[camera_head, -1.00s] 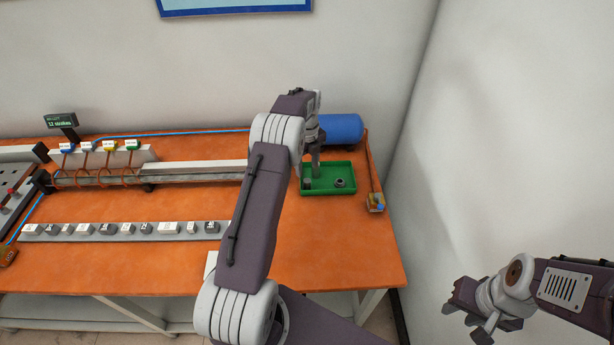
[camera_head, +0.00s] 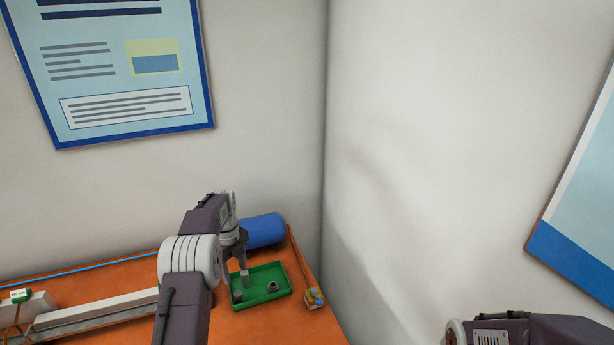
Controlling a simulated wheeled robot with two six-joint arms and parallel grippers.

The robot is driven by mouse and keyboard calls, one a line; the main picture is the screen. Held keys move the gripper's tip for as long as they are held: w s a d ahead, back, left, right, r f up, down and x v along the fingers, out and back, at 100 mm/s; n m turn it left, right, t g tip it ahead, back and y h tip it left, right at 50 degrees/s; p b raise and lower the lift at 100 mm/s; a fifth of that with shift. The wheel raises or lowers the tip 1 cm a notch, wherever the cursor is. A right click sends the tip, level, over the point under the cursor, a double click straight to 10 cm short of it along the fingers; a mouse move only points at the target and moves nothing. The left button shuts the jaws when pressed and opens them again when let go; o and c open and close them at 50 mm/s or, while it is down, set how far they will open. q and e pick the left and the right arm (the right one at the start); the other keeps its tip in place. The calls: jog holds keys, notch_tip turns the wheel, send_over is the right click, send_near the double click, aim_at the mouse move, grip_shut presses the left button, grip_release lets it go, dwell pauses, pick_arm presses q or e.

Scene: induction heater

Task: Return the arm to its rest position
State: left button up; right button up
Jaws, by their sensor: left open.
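My left arm comes up from the bottom of the head view. Its gripper (camera_head: 242,263) points down just above the green tray (camera_head: 283,292) and is open. Below the fingertips a light grey piece (camera_head: 245,279) stands in the tray; I cannot tell whether the fingers touch it. Two darker grey pieces, one at the tray's left (camera_head: 238,296) and one at its right (camera_head: 272,287), also sit in it. Part of my right arm shows at the bottom right, with its gripper below the picture's edge.
A blue cylinder (camera_head: 263,230) lies behind the tray. A small box (camera_head: 314,299) with coloured parts sits on the orange table (camera_head: 270,328) near its right edge. A pale rail (camera_head: 98,310) runs at the left. Walls close off the back and right.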

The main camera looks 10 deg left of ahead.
pick_arm(q)
jog(key=w+d+r+t, duration=0.1)
jog(key=d+r, duration=0.2)
jog(key=r, duration=0.3)
jog(key=s+d+r, duration=0.4)
jog(key=s+d, duration=0.3)
jog(key=d, duration=0.1)
jog(key=s+d+f+n, duration=0.2)
jog(key=s+f+n, duration=0.2)
jog(key=s+n, duration=0.6)
jog(key=s+d+f+n, duration=0.2)
jog(key=s+f+n, duration=0.3)
jog(key=s+n, duration=0.4)
jog(key=n, duration=0.4)
jog(key=shift+s, duration=0.4)
